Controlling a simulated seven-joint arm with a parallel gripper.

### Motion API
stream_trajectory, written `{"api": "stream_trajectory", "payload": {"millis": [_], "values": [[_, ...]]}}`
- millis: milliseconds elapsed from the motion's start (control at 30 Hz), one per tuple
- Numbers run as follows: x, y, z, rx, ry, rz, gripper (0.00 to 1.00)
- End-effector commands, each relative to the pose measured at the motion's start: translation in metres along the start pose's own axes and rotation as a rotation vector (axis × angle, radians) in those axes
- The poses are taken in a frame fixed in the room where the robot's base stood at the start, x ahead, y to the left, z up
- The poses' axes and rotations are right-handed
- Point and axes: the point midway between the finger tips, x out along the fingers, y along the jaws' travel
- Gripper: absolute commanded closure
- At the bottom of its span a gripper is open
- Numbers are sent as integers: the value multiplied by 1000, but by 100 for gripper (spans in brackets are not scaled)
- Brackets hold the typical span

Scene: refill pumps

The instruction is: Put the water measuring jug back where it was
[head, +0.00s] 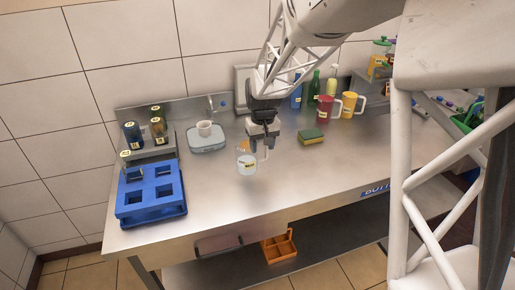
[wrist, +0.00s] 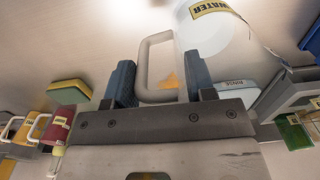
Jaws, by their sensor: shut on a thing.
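The clear water measuring jug (head: 246,164), with a yellow WATER label, is upright at the middle of the steel table in the head view. It also shows in the wrist view (wrist: 205,32), with its pale handle (wrist: 143,58) between the blue fingers. My gripper (head: 264,140) is shut on the handle, at the jug's right side in the head view; its fingers also show in the wrist view (wrist: 158,80). I cannot tell whether the jug's base touches the table. A small orange patch shows through the handle.
A blue rack (head: 150,208) stands at the left, with small labelled bottles (head: 158,130) behind it. A green-yellow sponge (head: 311,137), red mug (head: 325,110) and yellow mug (head: 350,104) are to the right. The front table is clear.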

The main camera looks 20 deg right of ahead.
Motion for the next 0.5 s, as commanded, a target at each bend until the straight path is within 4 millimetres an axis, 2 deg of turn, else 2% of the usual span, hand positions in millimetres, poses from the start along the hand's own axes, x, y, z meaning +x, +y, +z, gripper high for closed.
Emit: {"api": "stream_trajectory", "payload": {"millis": [500], "values": [[0, 1, -6, 0, 0, 0, 95]]}}
